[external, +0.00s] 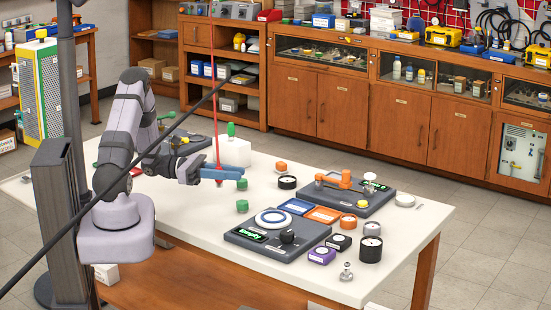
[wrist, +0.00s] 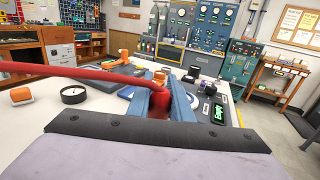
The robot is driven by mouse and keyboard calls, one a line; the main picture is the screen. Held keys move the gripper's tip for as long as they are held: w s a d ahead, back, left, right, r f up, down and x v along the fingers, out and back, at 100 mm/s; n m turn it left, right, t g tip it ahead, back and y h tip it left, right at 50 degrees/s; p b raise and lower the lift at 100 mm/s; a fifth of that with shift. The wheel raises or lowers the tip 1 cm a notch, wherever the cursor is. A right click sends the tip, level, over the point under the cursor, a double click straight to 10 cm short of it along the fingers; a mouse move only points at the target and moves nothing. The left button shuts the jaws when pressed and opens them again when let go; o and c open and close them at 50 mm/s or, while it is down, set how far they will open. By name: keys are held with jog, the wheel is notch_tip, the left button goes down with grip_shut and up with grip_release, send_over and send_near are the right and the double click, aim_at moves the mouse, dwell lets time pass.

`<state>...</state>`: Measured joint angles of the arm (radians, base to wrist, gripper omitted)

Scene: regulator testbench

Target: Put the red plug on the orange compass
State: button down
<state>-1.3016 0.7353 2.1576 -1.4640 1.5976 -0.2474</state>
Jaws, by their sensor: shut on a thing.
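My gripper (external: 228,173) is shut on the red plug (wrist: 160,105), above the white table and behind the testbench panels. In the wrist view its blue fingers (wrist: 162,92) squeeze the plug from both sides. A red cable (wrist: 75,72) runs off to the left there, and a red line rises from the gripper in the external view. An orange flat square (external: 323,215) lies beside a blue one, and an orange block (external: 281,167) stands farther back. I cannot tell which orange thing is the compass. The plug is apart from both.
A dark panel (external: 255,237) with a white dial and green display lies in front. Another panel (external: 345,203) bears an orange handle. Black round cups, a purple block (external: 322,255) and green pieces (external: 242,206) stand around. A white box (external: 234,150) is behind my gripper.

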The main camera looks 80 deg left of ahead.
jog(key=shift+m+h, duration=0.3)
jog(key=shift+h, duration=0.1)
jog(key=w+f+b, duration=0.1)
jog(key=w, duration=0.2)
jog(key=w+b, duration=0.1)
jog(key=w, duration=0.2)
jog(key=w+f, duration=0.1)
jog(key=w, duration=0.3)
jog(key=shift+a+f+b, duration=0.15)
jog(key=shift+f+b, duration=0.15)
jog(key=shift+b, duration=0.1)
jog(key=x, duration=0.3)
jog(key=a+b+x, duration=0.1)
jog(key=x, duration=0.2)
jog(key=b+x, duration=0.1)
jog(key=x, duration=0.2)
jog(key=shift+w+a+r, duration=0.2)
jog(key=shift+w+r, duration=0.1)
jog(key=shift+w, duration=0.05)
jog(key=w+d+r+m+g+h+b, duration=0.1)
jog(key=w+d+r+b, duration=0.5)
jog(key=w+d, duration=0.9)
jog(key=p, duration=0.2)
send_over(349, 221)
jog(key=w, duration=0.4)
jog(key=shift+s+a+f, duration=0.1)
jog(key=shift+a+f, duration=0.05)
jog(key=shift+f, duration=4.15)
